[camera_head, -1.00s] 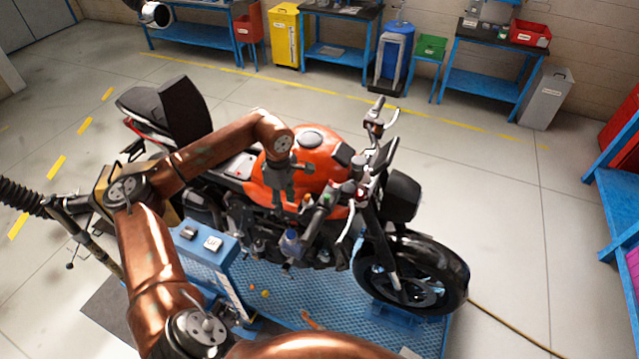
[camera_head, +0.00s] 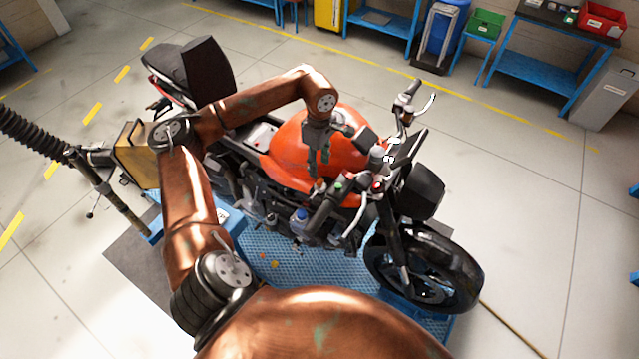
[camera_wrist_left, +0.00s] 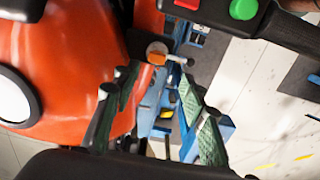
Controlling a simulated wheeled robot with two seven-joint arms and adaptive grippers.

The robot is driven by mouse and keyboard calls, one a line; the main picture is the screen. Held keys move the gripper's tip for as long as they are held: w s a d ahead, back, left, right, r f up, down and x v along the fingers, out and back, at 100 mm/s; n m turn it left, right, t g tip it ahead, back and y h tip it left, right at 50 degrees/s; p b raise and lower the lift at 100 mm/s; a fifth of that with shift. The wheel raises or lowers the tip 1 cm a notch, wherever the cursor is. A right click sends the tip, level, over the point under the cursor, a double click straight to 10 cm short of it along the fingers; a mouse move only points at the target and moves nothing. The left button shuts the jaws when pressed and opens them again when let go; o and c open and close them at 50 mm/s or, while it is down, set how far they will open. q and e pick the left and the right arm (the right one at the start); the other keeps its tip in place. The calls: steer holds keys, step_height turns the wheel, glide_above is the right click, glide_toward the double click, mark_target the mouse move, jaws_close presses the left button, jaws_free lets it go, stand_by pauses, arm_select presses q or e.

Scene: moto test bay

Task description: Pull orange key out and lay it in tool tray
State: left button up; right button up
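My left gripper (camera_head: 317,170) hangs over the motorcycle's orange tank (camera_head: 290,150), close to the handlebar. In the left wrist view, the green-padded fingers of this gripper (camera_wrist_left: 155,125) stand apart with nothing between their tips. Beyond the fingertips is a small round fitting with an orange part (camera_wrist_left: 157,56), which may be the orange key; it is too small to be sure. A grey metal piece sticks out beside it. The key cannot be made out in the head view. I cannot identify a tool tray. My right gripper is not in view.
The handlebar grip (camera_head: 322,215) and its switch block with a green button (camera_wrist_left: 243,8) lie close to the left gripper. The motorcycle stands on a blue mesh platform (camera_head: 300,265). Blue workbenches (camera_head: 540,80) stand along the back. Open floor lies at right.

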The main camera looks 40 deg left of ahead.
mark_target(320, 181)
arm_select(q)
steer(key=shift+w+f+b, duration=0.35)
steer(key=shift+w+f, duration=0.3)
steer(key=shift+f, duration=0.35)
steer(key=shift+s+a+f+b, duration=0.1)
steer(key=shift+s+f+b, duration=0.45)
steer(key=shift+f, duration=0.35)
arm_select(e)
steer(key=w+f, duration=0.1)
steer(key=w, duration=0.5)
arm_select(q)
step_height(320, 181, down, 5)
steer(key=b, duration=0.3)
steer(key=shift+w, duration=0.15)
steer(key=shift+f+b, duration=0.1)
steer(key=shift+b, duration=0.35)
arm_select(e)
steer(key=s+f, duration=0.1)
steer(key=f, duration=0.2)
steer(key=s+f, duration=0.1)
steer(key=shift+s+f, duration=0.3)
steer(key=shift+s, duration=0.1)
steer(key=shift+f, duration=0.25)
